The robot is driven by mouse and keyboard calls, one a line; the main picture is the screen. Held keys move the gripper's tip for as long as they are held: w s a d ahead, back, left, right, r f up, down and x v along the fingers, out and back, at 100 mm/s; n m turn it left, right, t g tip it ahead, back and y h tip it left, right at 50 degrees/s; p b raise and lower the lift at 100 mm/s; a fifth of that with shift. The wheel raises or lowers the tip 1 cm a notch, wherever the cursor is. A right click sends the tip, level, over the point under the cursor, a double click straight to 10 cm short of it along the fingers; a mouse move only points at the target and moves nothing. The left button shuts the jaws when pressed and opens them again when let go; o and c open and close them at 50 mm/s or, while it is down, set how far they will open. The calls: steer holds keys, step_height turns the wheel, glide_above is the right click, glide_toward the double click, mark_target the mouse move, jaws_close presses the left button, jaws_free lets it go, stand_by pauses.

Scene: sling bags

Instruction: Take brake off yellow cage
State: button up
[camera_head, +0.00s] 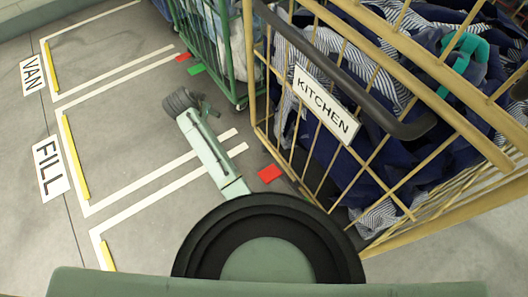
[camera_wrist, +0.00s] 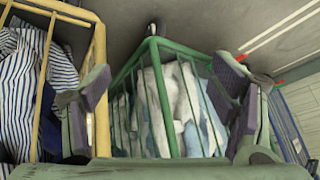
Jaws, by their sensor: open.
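The yellow cage (camera_head: 345,150) stands at the right in the head view, with a KITCHEN sign (camera_head: 326,104) and a dark handle bar (camera_head: 350,75). It is full of striped and navy cloth. A flat red tab (camera_head: 270,173) shows low beside its near left corner; I cannot tell whether it is joined to the cage. In the wrist view part of the yellow cage (camera_wrist: 100,75) is at the left edge. My gripper (camera_wrist: 162,82) is open and empty, its fingers wide apart, facing the green cage. In the head view my arm's end is left of the yellow cage, apart from it.
A green cage (camera_head: 238,95) with pale cloth stands behind the yellow one; it also fills the wrist view's middle (camera_wrist: 152,50). A red tab (camera_head: 184,57) and a green tab (camera_head: 196,69) are beside it. Floor at left is clear, with white lines, yellow strips, VAN (camera_head: 33,75) and FILL (camera_head: 49,167) signs.

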steer(key=s+d+f+m+g+h+b, duration=0.1)
steer(key=s+d+f+m+g+h, duration=0.4)
steer(key=d+f, duration=0.65)
steer(key=g, duration=0.2)
glide_toward(270, 173)
steer(key=shift+m, duration=0.4)
steer(key=b+x, duration=0.1)
steer(key=x, duration=0.7)
steer(key=shift+f, duration=0.35)
steer(key=shift+c, duration=0.3)
steer(key=shift+r, duration=0.1)
steer(key=c, duration=1.6)
